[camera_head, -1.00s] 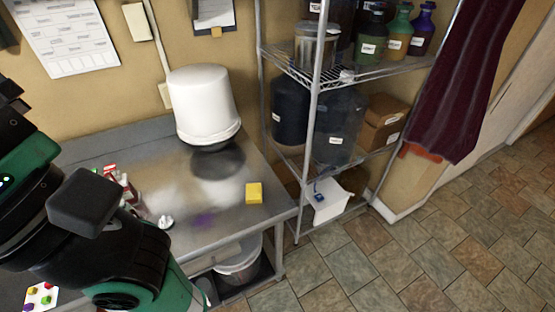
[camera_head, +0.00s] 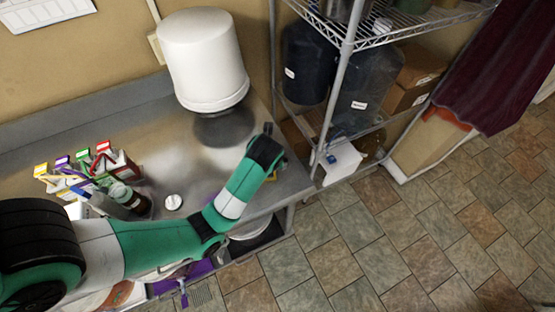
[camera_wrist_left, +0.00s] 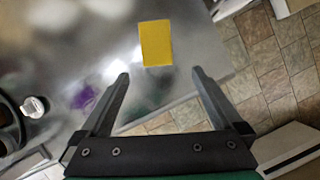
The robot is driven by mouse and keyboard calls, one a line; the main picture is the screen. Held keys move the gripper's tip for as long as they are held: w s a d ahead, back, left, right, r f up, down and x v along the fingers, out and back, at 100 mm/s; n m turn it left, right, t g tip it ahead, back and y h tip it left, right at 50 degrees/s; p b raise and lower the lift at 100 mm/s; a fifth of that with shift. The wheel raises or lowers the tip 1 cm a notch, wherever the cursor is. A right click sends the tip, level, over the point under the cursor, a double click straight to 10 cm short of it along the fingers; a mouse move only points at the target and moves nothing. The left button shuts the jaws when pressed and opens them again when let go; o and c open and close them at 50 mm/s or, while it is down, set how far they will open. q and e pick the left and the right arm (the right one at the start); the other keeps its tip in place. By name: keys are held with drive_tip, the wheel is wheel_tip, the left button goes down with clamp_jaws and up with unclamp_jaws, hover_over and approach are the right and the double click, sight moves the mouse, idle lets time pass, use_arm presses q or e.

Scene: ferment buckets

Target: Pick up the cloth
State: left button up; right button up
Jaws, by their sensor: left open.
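The cloth (camera_wrist_left: 156,43) is a flat yellow rectangle lying on the steel table in the left wrist view. My left gripper (camera_wrist_left: 160,75) is open and empty. The cloth appears just beyond its fingertips, roughly centred between them, with no visible contact. My right gripper is not in view.
A white bucket (camera_head: 204,60) is upside down at the back of the steel table (camera_head: 75,135). A wire shelf (camera_head: 400,30) stands on the right. A purple stain (camera_wrist_left: 84,97) marks the tabletop.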

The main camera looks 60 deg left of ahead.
use_arm(q)
drive_tip(key=b+x, duration=0.6)
drive_tip(key=b, duration=0.1)
drive_tip(key=shift+s+a+f, duration=0.1)
drive_tip(key=shift+a+f, duration=0.05)
drive_tip(key=shift+f, duration=0.1)
drive_tip(key=shift+r, duration=0.1)
drive_tip(key=shift+a+f+b, duration=0.15)
drive_tip(key=shift+f+b, duration=0.2)
drive_tip(key=shift+b, duration=0.05)
drive_tip(key=x, duration=0.4)
drive_tip(key=shift+s+a+f, duration=0.1)
drive_tip(key=shift+a+f, duration=0.05)
drive_tip(key=c, duration=1.2)
